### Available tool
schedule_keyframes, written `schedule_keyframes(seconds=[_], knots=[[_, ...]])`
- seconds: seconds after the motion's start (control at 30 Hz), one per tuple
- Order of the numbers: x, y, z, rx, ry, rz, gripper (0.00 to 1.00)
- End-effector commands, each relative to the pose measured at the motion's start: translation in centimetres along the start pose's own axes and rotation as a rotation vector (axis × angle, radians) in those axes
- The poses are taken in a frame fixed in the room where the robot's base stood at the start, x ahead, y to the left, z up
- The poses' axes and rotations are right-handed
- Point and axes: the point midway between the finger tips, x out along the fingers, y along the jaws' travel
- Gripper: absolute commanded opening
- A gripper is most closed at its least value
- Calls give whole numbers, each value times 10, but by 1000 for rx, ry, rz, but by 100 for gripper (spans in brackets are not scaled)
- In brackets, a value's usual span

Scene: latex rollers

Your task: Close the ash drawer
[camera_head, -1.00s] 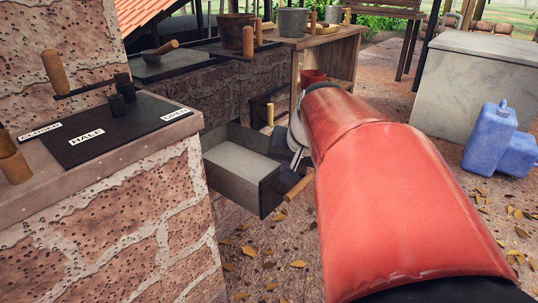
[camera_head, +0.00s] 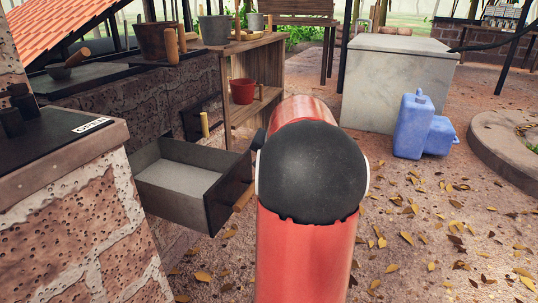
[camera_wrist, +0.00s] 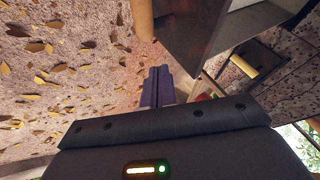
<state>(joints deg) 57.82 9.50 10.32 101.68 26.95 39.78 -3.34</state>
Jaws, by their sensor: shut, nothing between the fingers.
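The ash drawer (camera_head: 180,178) is a dark grey metal box, pulled out of the brick stove on the left in the head view. Its inside is open to view, with a pale grey floor. Its front panel (camera_head: 228,190) has a wooden handle (camera_head: 243,198), partly hidden by my arm. In the wrist view the dark front panel (camera_wrist: 195,35) and the wooden handle (camera_wrist: 142,18) show at the top. My gripper (camera_wrist: 157,72) is shut and empty, its fingertips a little below the handle and panel in that picture, apart from them. My arm hides the gripper in the head view.
The brick stove (camera_head: 85,235) borders the drawer at left. A small door with an upright wooden handle (camera_head: 205,124) is behind the drawer. A wooden shelf (camera_head: 262,115) holds a red pot (camera_head: 242,91). Blue jugs (camera_head: 412,125) stand at right; leaf-strewn ground there is open.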

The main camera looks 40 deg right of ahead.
Motion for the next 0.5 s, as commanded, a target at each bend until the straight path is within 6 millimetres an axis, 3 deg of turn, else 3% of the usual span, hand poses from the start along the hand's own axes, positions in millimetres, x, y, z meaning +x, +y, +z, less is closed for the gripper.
schedule_keyframes(seconds=[0.03, 0.23, 0.5], knots=[[10, -2, 1, -2, -1, -2, 0], [19, -29, 0, -4, 0, -2, 0], [23, -36, 0, -1, 1, 0, 0]])
